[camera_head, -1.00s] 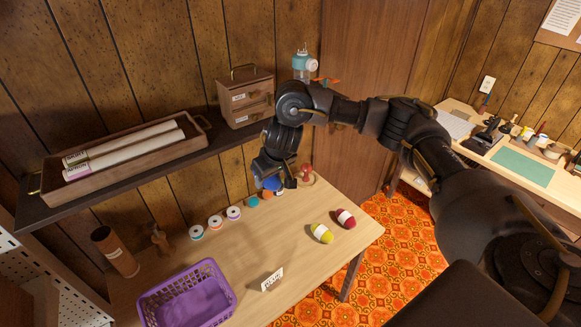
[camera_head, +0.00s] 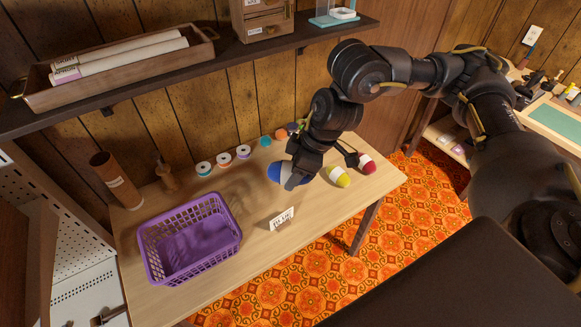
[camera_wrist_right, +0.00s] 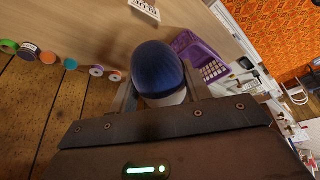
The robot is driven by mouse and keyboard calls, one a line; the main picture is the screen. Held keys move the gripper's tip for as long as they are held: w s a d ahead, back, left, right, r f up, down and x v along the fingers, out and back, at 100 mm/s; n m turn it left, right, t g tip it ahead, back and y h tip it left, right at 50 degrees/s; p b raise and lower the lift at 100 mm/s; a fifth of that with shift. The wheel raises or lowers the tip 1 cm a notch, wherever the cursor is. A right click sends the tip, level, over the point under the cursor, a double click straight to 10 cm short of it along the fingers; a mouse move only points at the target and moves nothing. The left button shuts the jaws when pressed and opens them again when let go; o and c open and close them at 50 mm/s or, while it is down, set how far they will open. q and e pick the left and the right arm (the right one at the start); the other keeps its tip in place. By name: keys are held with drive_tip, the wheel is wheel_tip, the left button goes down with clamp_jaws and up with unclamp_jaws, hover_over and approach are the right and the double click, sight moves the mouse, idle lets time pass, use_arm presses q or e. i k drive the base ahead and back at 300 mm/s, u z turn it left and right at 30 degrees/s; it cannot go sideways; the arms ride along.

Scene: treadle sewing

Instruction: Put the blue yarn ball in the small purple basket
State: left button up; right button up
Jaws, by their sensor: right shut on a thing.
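The blue yarn ball (camera_head: 277,173) with a white band is between the fingers of my right gripper (camera_head: 294,181), which is shut on it above the table. It also shows in the right wrist view (camera_wrist_right: 157,68), where the gripper fingers flank it. The small purple basket (camera_head: 190,238) stands on the table to the left of the gripper and looks empty; part of it shows in the right wrist view (camera_wrist_right: 205,60). My left gripper is not in view.
A yellow yarn ball (camera_head: 339,176) and a red one (camera_head: 366,164) lie right of my gripper. Thread spools (camera_head: 223,159) line the wall side. A shelf (camera_head: 150,83) overhangs the back.

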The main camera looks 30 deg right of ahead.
sight(184, 255)
drive_tip(key=u, duration=0.05)
drive_tip(key=k, duration=0.55)
drive_tip(key=u, duration=0.75)
drive_tip(key=k, duration=0.6)
drive_tip(key=u, duration=0.6)
